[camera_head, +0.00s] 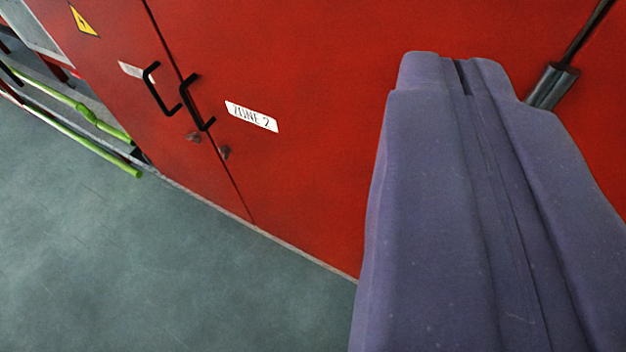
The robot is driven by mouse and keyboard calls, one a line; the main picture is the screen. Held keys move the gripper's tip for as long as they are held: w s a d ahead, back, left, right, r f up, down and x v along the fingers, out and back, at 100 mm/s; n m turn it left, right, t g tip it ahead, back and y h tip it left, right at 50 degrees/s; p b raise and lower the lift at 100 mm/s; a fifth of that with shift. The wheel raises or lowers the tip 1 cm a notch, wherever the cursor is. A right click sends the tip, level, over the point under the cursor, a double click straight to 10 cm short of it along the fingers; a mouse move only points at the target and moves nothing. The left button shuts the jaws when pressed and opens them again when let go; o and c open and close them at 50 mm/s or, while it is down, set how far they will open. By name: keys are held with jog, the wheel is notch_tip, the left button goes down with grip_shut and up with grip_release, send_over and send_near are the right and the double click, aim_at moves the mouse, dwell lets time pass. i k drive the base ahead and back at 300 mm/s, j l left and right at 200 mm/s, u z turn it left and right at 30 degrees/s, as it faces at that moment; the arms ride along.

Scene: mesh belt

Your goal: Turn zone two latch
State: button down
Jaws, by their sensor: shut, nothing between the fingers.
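The red zone two door (320,190) carries a white "ZONE 2" label (252,116). A black bar handle (207,122) is at the door's left edge. Below that handle is a small dark latch (224,152), too small to tell which way it is turned. My purple gripper (461,76) is shut and empty. It stands in front of the door, well to the right of the latch and apart from it in the picture. It hides part of the door's right side.
The red door to the left (130,95) has its own black handle (160,90), a small latch (193,137) and a yellow warning triangle (83,22). Green bars (75,135) are at far left. A dark hinge-like fitting (552,85) is at upper right. The grey floor (150,260) is clear.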

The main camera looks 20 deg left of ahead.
aim_at(225, 150)
jog(key=i+l+u, duration=0.2)
jog(key=i, duration=0.7)
